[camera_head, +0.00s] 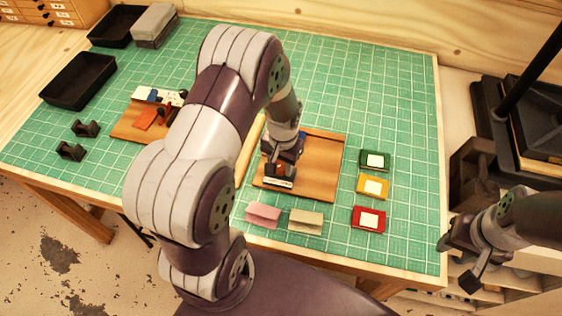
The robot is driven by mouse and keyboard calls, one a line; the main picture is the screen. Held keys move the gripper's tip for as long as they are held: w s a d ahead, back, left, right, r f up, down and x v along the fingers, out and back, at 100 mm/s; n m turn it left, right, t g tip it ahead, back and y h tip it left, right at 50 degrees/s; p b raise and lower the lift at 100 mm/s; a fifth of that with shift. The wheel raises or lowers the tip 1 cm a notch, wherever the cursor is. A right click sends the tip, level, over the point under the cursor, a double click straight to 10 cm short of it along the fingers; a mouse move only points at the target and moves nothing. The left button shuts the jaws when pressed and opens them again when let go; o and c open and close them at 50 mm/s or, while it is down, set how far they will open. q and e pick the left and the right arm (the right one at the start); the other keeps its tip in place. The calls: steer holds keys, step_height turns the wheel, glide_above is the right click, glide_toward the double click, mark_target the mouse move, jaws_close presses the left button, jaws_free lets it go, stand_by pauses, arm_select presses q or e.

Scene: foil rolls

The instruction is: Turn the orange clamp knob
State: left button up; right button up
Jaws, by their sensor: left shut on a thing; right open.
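My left gripper (281,168) reaches down over the right wooden board (322,170) near the middle of the mat. It is shut on the orange clamp knob (281,171), which is mostly hidden by the fingers; only a small orange patch shows. A dark clamp body with a pale strip (279,183) sits just below the fingers on the board. How far the knob is turned cannot be told. My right gripper (464,267) is open and empty, off the table's right edge.
Green, yellow and red frames (373,187) lie right of the board. Pink (262,214) and beige (306,221) pieces stand in front. Another board (128,124) with an orange piece, black trays (78,80) and small black holders (85,128) are left. The mat's far right is clear.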

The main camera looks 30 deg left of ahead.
arm_select(q)
steer(key=n, duration=0.6)
steer(key=shift+w+r, duration=0.15)
steer(key=shift+w, duration=0.1)
steer(key=n, duration=0.6)
steer(key=shift+a+n, duration=0.1)
steer(key=shift+n, duration=0.3)
steer(key=n, duration=1)
steer(key=shift+s+n+h+p, duration=0.1)
steer(key=shift+n+h+p, duration=0.2)
steer(key=shift+n, duration=0.1)
steer(key=o, duration=1)
steer(key=shift+o, duration=0.3)
steer(key=shift+s+a, duration=0.1)
